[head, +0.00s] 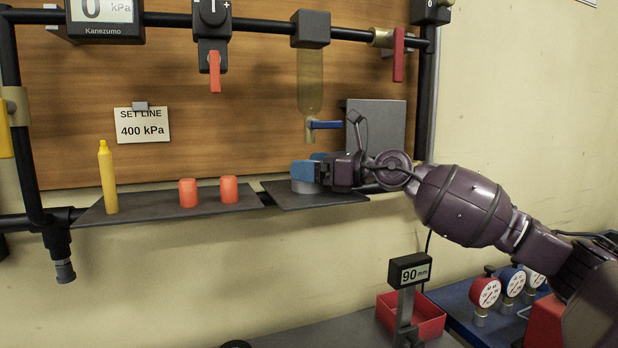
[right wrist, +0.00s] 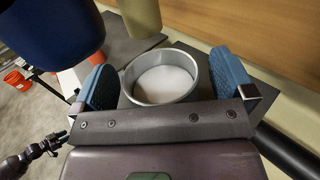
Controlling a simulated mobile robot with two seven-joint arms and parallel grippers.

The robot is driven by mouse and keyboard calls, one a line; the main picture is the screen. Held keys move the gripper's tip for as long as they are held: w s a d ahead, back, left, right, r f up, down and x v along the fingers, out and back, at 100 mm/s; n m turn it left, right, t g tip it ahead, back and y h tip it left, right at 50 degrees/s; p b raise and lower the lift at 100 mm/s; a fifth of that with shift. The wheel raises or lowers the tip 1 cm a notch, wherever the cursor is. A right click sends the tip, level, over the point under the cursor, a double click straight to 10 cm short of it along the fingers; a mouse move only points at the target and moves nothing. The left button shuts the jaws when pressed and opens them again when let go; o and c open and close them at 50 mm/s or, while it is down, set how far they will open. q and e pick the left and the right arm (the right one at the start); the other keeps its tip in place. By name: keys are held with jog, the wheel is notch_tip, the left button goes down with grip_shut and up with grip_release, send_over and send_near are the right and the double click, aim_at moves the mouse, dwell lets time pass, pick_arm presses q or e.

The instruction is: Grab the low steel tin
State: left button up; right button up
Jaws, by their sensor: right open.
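The low steel tin (right wrist: 164,80) is a round, shallow grey metal cup with a white bottom or white contents. It stands on the dark right-hand shelf plate (head: 320,199). In the head view only its lower side (head: 304,187) shows below the blue finger pads. My right gripper (head: 308,171) is open around the tin. In the right wrist view one blue pad of the right gripper (right wrist: 166,84) is on each side of the tin, with a gap visible at both sides.
A translucent cylinder (head: 311,82) with a blue-handled tap (head: 326,125) hangs just above the tin. Two orange cups (head: 188,193) and a yellow bottle (head: 107,178) stand on the left plate (head: 150,207). A grey panel (head: 385,125) is behind my right wrist.

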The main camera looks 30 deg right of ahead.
jog(key=shift+w+a, duration=0.2)
jog(key=shift+w, duration=0.05)
jog(key=c, duration=1.1)
jog(key=shift+r, duration=0.15)
jog(key=shift+c, duration=0.2)
